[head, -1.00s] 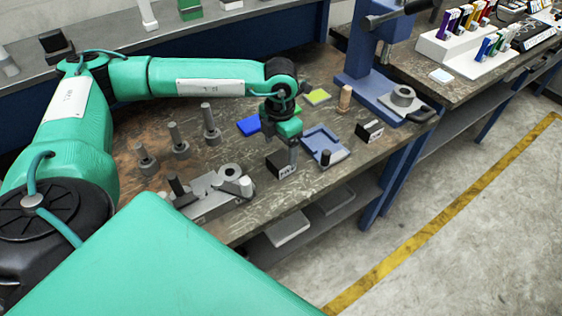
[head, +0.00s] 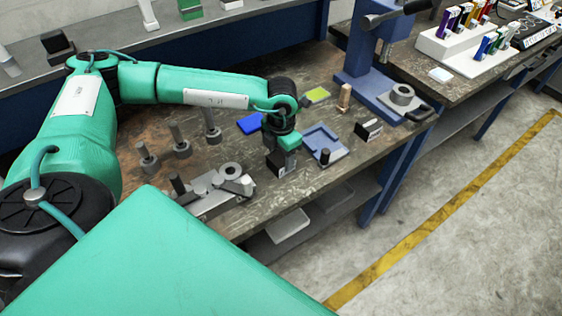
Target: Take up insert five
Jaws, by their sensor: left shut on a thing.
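My left gripper (head: 287,152) is low over the workbench, shut on a black block (head: 276,165) with a white label on its front face. The green gripper body hides the fingertips and part of the block. The label is too small to read, so I cannot tell its number. A similar black block with a white label (head: 368,131) stands to the right, beyond the blue tray. My right gripper is not in view.
A blue square tray (head: 309,135) with a small dark peg lies just right of the gripper. Several grey posts (head: 180,141) stand left. A grey fixture (head: 208,203) is in front, a blue press (head: 356,85) behind right. The workbench's front edge is close.

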